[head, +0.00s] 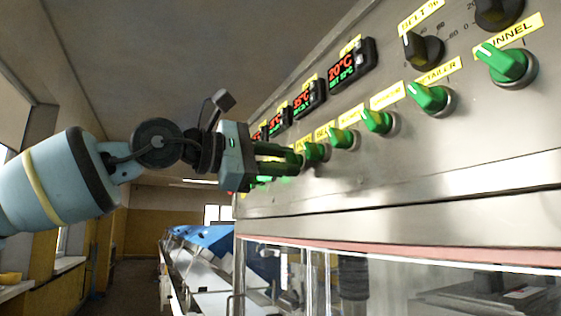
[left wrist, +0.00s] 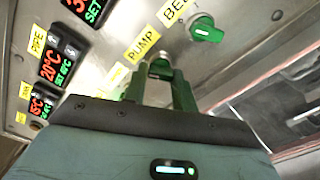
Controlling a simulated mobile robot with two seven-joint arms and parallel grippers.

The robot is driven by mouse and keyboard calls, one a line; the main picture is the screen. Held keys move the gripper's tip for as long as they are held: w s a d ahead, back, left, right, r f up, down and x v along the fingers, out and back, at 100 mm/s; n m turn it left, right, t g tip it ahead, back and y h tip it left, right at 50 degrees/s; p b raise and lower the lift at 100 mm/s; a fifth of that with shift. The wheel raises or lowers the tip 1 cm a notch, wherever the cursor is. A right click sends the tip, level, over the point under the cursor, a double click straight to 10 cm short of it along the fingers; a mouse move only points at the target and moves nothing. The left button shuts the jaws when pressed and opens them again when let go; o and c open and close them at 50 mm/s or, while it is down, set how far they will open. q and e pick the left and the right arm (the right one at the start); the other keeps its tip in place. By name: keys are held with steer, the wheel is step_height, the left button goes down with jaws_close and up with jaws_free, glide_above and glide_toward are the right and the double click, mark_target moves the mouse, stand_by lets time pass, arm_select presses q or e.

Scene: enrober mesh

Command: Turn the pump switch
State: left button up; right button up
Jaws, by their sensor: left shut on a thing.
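The pump switch (left wrist: 161,66) is a green knob below the yellow PUMP label (left wrist: 141,42) in the left wrist view. My left gripper (left wrist: 160,76) has its two fingers at either side of the knob and is shut on it. The fingers hide much of the knob, and its angle cannot be told. In the head view my left gripper (head: 297,160) reaches in from the left to the panel, with its fingertips at the far part of the switch row, hiding the pump switch. My right gripper is not in view.
The belt switch (left wrist: 205,30) is close beside the pump switch. More green switches, such as the tunnel switch (head: 505,62) and detailer switch (head: 430,97), run along the steel panel (head: 420,155). Red displays (head: 350,65) sit above. A conveyor (head: 200,275) lies below and beyond.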

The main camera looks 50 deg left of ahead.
arm_select(q)
steer(key=o, duration=1)
steer(key=b+v, duration=0.1)
steer(key=v, duration=0.7)
steer(key=shift+w, duration=0.1)
